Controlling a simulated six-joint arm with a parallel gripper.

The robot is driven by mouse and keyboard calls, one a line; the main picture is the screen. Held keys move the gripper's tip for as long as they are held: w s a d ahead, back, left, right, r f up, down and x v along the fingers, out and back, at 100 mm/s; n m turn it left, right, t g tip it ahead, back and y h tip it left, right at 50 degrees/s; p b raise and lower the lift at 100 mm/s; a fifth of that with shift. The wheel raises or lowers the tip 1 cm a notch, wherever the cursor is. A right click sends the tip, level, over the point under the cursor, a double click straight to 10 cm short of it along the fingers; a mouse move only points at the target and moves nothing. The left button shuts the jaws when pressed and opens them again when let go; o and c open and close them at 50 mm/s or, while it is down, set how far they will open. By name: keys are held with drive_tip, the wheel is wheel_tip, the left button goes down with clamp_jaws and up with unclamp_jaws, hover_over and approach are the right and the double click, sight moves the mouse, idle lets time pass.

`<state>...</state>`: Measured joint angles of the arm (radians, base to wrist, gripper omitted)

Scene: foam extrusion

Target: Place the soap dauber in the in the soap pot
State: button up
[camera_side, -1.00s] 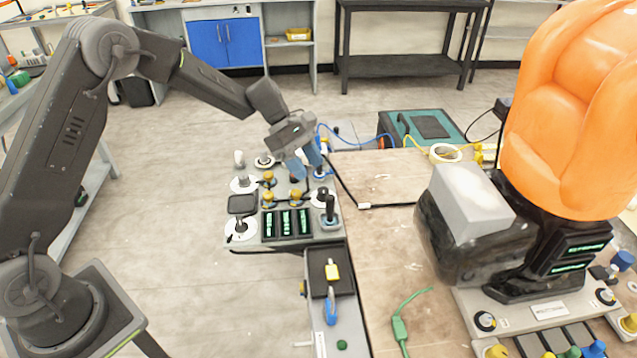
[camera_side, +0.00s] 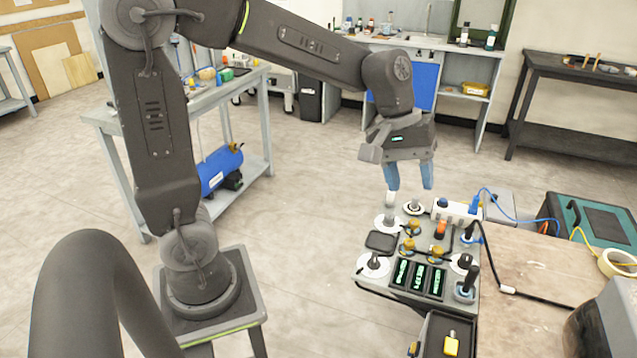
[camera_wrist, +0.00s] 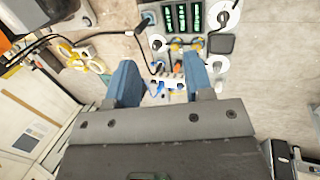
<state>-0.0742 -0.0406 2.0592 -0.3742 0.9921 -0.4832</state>
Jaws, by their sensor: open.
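My gripper (camera_side: 410,188) is open and empty, pointing down above the far edge of a grey control panel (camera_side: 385,272). A dark tray (camera_side: 429,342) in front of the panel holds a yellow item (camera_side: 451,343); the lower part of the tray is cut off by the frame. I cannot make out for sure the soap dauber or the soap pot in either view.
The panel carries joysticks (camera_side: 467,285), yellow knobs (camera_side: 410,245), green displays (camera_side: 419,276) and a white socket strip (camera_side: 455,210). A wooden tabletop (camera_side: 530,268) with a black cable and tape roll (camera_side: 618,262) lies to the right. Open floor lies left of the panel.

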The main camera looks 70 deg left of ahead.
drive_tip(key=s+a+r+m+t+y, duration=0.1)
drive_tip(key=s+a+m+t+y, duration=0.1)
drive_tip(key=s+m, duration=0.6)
drive_tip(key=shift+s+a+m+t+y, duration=0.25)
drive_tip(key=shift+s+t+y, duration=0.5)
drive_tip(key=shift+s, duration=2.95)
drive_tip(key=shift+d, duration=0.1)
